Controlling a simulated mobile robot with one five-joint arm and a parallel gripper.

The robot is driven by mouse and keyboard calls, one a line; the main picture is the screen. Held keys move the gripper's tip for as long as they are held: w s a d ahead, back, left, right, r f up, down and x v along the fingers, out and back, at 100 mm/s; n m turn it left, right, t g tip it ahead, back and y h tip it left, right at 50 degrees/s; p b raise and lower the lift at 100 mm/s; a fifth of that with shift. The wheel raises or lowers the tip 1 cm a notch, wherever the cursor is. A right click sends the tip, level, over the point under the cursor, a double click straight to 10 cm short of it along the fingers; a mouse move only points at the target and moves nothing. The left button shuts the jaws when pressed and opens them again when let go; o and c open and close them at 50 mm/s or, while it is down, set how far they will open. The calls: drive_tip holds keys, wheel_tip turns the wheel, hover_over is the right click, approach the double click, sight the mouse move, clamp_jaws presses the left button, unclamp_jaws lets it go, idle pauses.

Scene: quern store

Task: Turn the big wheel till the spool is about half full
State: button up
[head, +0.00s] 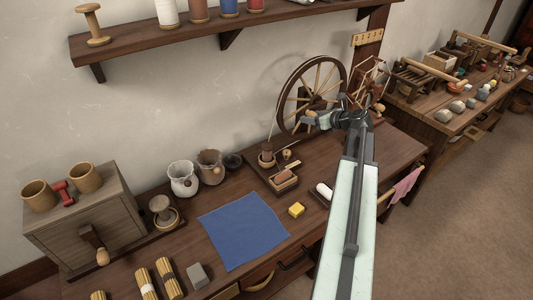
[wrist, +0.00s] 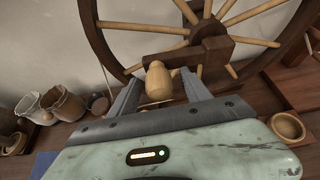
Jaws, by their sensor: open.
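The big wheel (head: 283,108), a dark spoked wooden wheel, stands upright at the back of the bench. Its rim (wrist: 96,45) and spokes fill the upper wrist view. My gripper (head: 322,121) is in front of the wheel. In the wrist view, my gripper (wrist: 161,88) is open, with one finger on each side of a pale wooden knob (wrist: 157,78). I cannot tell whether either finger touches the knob. I cannot pick out the spool that the wheel fills, or how full it is; my arm hides part of that area.
Pots (head: 183,179) stand left of the tray. A shelf (head: 140,41) with thread spools hangs above. A second cluttered table (head: 447,124) is at right.

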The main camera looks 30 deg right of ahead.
drive_tip(key=p+v, duration=0.3)
drive_tip(key=v, duration=0.4)
idle(0.6)
